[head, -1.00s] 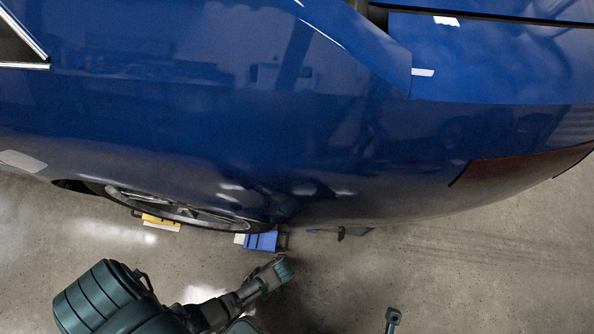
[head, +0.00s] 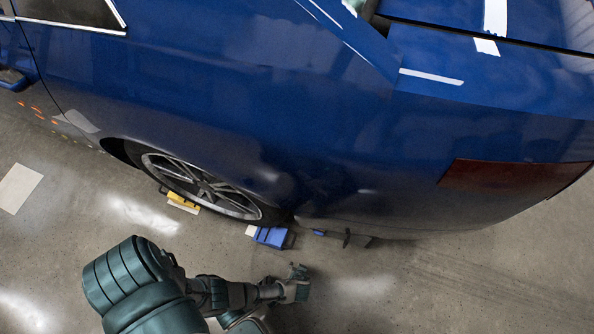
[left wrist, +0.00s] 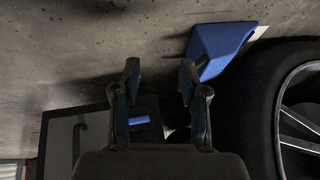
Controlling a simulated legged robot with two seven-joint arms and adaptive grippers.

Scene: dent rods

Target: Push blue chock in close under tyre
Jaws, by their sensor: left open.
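The blue chock (head: 270,237) sits on the floor at the right end of the rear tyre (head: 273,213), beneath the blue car (head: 230,130). A white piece (head: 251,230) shows at its left. In the left wrist view the blue chock (left wrist: 222,50) is at upper right beside the dark tyre (left wrist: 250,105); I cannot tell whether they touch. My left gripper (head: 300,283) is below and right of the chock in the head view, apart from it. In the left wrist view its fingers (left wrist: 160,78) are spread and empty. My right gripper is not in view.
A yellow chock (head: 182,201) lies by the tyre's left part. A dark piece with a blue end (head: 345,239) is under the car's edge, right of the blue chock. A pale sheet (head: 17,188) lies at far left. The floor (head: 440,285) at lower right is clear.

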